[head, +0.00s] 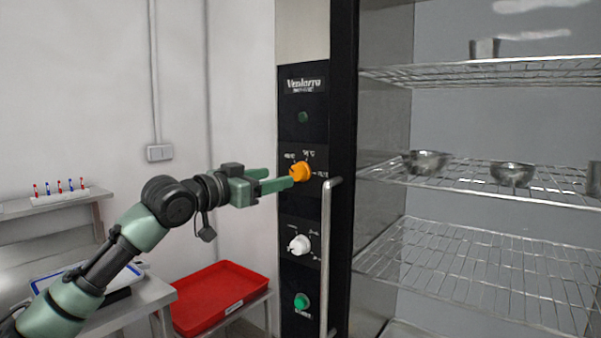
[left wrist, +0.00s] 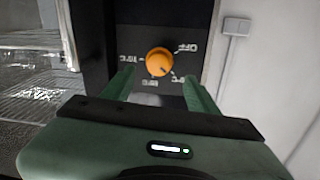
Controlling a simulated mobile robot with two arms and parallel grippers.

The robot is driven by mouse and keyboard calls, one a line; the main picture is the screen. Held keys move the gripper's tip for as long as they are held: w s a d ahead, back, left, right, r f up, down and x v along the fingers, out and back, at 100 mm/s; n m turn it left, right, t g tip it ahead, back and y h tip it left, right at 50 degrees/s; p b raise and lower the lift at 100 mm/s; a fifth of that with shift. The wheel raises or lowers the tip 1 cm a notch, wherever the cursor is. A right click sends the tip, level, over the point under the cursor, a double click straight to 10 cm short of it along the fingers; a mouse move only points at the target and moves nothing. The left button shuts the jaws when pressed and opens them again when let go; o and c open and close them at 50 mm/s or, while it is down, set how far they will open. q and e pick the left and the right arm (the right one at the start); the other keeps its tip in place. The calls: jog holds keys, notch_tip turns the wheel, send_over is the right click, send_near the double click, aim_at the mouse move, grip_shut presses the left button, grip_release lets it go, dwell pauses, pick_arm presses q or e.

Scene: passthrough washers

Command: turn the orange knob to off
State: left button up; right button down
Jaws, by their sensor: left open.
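The orange knob (head: 300,172) sits on the black control panel (head: 302,130) of the cabinet. My left gripper (head: 280,180) reaches it from the left, its green fingertips beside the knob in the head view. In the left wrist view the orange knob (left wrist: 159,61) lies just beyond and between the two fingers of my left gripper (left wrist: 158,85). The fingers are apart with nothing held; I cannot tell whether they touch the knob. The dial around it carries printed labels, and a dark pointer mark on the knob slants toward the lower right in the wrist view. My right gripper is not in view.
A white knob (head: 299,245) and green button (head: 301,301) sit lower on the panel. A vertical metal handle (head: 328,255) stands just right of the knobs. Wire shelves (head: 470,260) hold metal bowls (head: 427,162). A red tray (head: 218,298) is below left.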

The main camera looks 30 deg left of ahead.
aim_at(295, 173)
pick_arm(q)
jog(key=w+p, duration=0.1)
jog(key=w, duration=0.1)
jog(key=w+p, duration=0.1)
jog(key=w, duration=0.1)
jog(key=w+d+p, duration=0.1)
jog(key=w, duration=0.1)
jog(key=shift+r, duration=0.1)
jog(key=shift+w+d, duration=0.1)
jog(key=shift+w, duration=0.3)
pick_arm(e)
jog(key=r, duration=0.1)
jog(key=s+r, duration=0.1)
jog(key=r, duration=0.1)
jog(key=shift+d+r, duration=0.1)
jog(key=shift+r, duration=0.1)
pick_arm(q)
jog(key=shift+s, duration=0.1)
grip_shut()
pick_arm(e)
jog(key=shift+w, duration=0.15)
